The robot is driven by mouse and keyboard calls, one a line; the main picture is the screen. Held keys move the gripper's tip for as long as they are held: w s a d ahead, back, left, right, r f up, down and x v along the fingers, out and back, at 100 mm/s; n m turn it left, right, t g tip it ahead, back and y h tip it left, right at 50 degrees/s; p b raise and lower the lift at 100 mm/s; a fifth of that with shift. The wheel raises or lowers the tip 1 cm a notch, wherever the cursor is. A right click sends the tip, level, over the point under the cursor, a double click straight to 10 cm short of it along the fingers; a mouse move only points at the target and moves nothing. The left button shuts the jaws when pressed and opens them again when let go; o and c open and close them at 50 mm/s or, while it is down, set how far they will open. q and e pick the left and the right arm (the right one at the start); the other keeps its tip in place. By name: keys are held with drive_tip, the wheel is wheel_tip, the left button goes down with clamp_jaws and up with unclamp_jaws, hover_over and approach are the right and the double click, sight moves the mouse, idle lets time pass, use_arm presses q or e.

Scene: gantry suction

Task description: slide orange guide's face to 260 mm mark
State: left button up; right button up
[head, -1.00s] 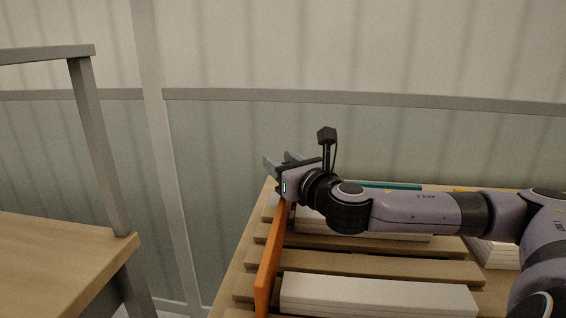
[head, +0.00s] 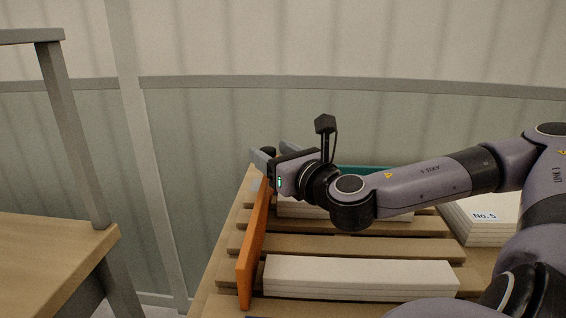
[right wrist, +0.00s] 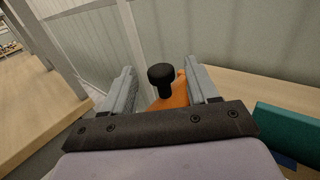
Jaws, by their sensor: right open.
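The orange guide (head: 252,245) is a long upright board lying front to back along the left side of the slatted bed (head: 330,246). A black knob (right wrist: 161,74) stands at its far end (right wrist: 178,95). My right gripper (head: 273,153) is at that far end. In the right wrist view its fingers (right wrist: 162,82) stand apart, one on each side of the knob, with visible gaps. The gripper is open and holds nothing. No scale or 260 mm mark can be made out. My left gripper is not in view.
White stacked boards (head: 360,276) lie on the slats just right of the guide. Another white stack marked "No.5" (head: 484,217) is at the right. A teal piece (right wrist: 288,137) lies by the gripper's right. A wooden table (head: 50,250) stands left, across a gap.

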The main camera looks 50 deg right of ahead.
drive_tip(key=shift+p+v, duration=0.7)
drive_tip(key=shift+v, duration=0.1)
drive_tip(key=shift+s+r, duration=0.15)
drive_tip(key=shift+s, duration=0.1)
drive_tip(key=shift+s+a+p, duration=0.1)
drive_tip(key=shift+s+p, duration=0.2)
drive_tip(key=shift+p, duration=0.15)
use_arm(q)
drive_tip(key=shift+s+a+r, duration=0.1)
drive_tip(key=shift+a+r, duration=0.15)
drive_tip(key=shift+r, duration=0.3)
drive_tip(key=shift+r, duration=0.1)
use_arm(e)
drive_tip(key=shift+s, duration=0.1)
